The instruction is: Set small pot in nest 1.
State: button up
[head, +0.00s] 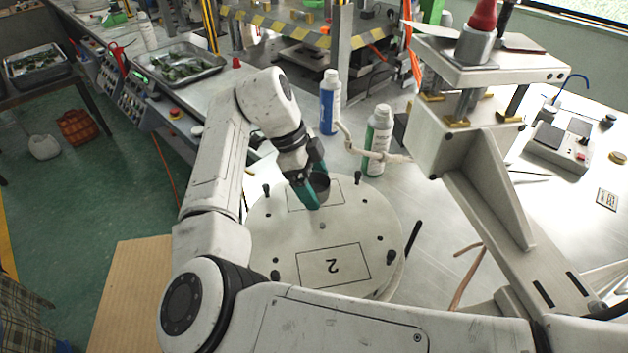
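The small pot (323,188) is a dark grey round cup at the far side of a round white plate (265,228). It is at a far outlined rectangle (294,203) whose number is hidden by my gripper and the pot. My gripper (312,181) has teal fingers and reaches down at the pot. One finger is at the pot's near left side, the other behind it. I cannot tell whether they press on it, or whether the pot's base touches the plate.
Dark pegs (391,257) stand around the plate. A green-and-white bottle (378,140) and a blue-and-white bottle (330,102) stand behind it. A pale press frame (500,185) rises at the right. A metal tray (181,64) lies at the upper left.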

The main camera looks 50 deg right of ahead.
jog(key=shift+o, duration=0.3)
jog(key=shift+r, duration=0.15)
jog(key=b+v, duration=0.1)
jog(key=v, duration=1.1)
jog(key=shift+b, duration=0.35)
jog(key=shift+d, duration=0.1)
